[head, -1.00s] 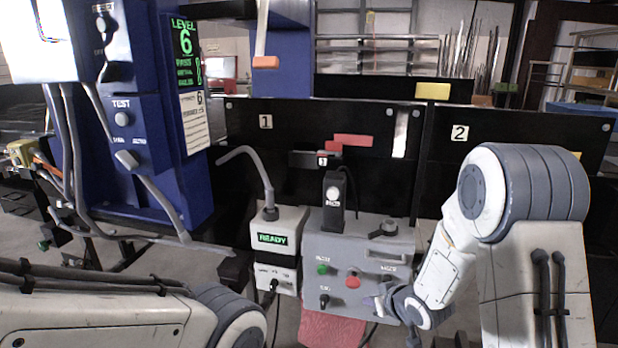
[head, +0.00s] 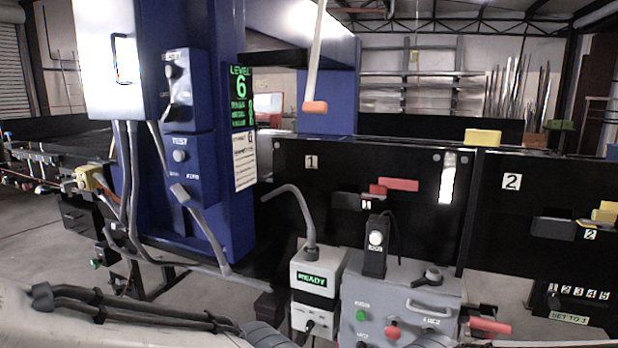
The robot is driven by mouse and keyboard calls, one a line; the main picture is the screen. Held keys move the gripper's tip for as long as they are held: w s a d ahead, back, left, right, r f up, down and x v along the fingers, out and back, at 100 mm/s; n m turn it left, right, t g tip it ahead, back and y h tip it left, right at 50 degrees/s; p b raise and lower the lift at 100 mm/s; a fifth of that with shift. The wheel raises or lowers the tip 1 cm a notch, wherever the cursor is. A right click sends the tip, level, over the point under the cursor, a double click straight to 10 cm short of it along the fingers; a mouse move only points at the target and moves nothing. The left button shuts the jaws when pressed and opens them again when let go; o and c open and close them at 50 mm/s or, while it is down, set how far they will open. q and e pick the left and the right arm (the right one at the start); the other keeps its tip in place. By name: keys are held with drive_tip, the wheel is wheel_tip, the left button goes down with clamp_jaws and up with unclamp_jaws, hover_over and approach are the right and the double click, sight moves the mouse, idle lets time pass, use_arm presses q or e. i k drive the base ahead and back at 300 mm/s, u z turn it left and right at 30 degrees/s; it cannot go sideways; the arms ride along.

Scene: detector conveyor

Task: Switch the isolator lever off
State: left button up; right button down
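No label I can read says isolator. A small blue switch box (head: 186,88) with a dark angled lever (head: 176,109) is on the blue column at left; its lettering is too small to read surely. A pale cabinet (head: 103,45) with a dark handle outline stands beside it. Below is a blue TEST box (head: 188,158) with a round button and a pale lever (head: 180,194). My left arm crosses the bottom left, well below these boxes. Neither gripper shows, so I cannot see whether they are open or shut.
A green display (head: 241,97) reads LEVEL 6. A READY box (head: 313,280) and a grey control box (head: 400,290) with green and red buttons stand at bottom centre. Black panels (head: 330,195) run behind them. Grey conduits (head: 207,232) hang from the column.

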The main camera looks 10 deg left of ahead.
sight(492, 326)
drive_tip(key=z, duration=0.8)
drive_tip(key=k, duration=0.65)
drive_tip(key=z, duration=0.35)
drive_tip(key=i, duration=1.55)
drive_tip(key=u, duration=0.1)
